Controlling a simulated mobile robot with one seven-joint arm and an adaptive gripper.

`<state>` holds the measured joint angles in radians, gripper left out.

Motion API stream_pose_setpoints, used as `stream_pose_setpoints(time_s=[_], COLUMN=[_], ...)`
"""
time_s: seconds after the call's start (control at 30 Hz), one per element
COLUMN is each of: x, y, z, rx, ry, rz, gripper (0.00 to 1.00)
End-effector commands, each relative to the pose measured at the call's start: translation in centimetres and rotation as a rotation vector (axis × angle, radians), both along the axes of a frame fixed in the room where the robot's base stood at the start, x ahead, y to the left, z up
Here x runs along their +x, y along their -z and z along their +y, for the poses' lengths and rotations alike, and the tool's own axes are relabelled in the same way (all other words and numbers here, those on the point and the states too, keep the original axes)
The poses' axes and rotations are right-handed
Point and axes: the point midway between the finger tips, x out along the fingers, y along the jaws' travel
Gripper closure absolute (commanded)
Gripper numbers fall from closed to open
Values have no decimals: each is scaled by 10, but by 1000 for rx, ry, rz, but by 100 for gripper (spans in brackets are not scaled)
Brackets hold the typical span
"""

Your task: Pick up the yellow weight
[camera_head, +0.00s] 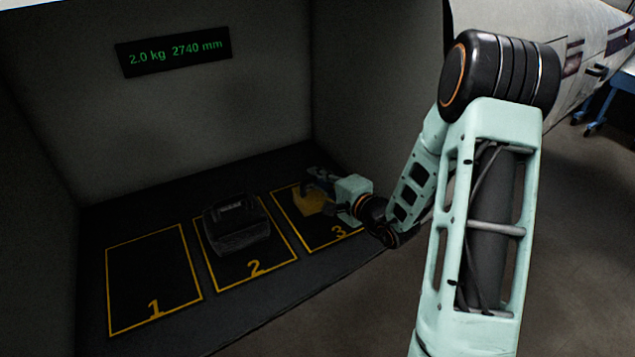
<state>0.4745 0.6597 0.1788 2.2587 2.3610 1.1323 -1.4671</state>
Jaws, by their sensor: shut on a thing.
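The yellow weight (309,200) is in the square marked 3, at the right of the dark platform. It is small in the view and partly hidden by my gripper. My gripper (323,191) reaches in from the right and is shut on the yellow weight. I cannot tell whether the weight touches the platform or is slightly above it.
A dark grey weight (237,226) stands in square 2, left of my gripper. Square 1 (152,278) is empty. Grey walls enclose the platform at the back and sides. A display (174,52) on the back wall reads 2.0 kg 2740 mm.

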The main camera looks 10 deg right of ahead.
Motion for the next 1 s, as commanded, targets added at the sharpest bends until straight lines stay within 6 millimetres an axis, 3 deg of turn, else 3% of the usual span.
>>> stream_pose_setpoints(time_s=[0.27,0.63,1.0], x=[-3,-49,-110], y=[-33,-91,-117], z=[-2,-22,-47], rx=[-3,-4,-2], ry=[1,3,1], rz=[-8,-9,-6], gripper=[100,100,100])
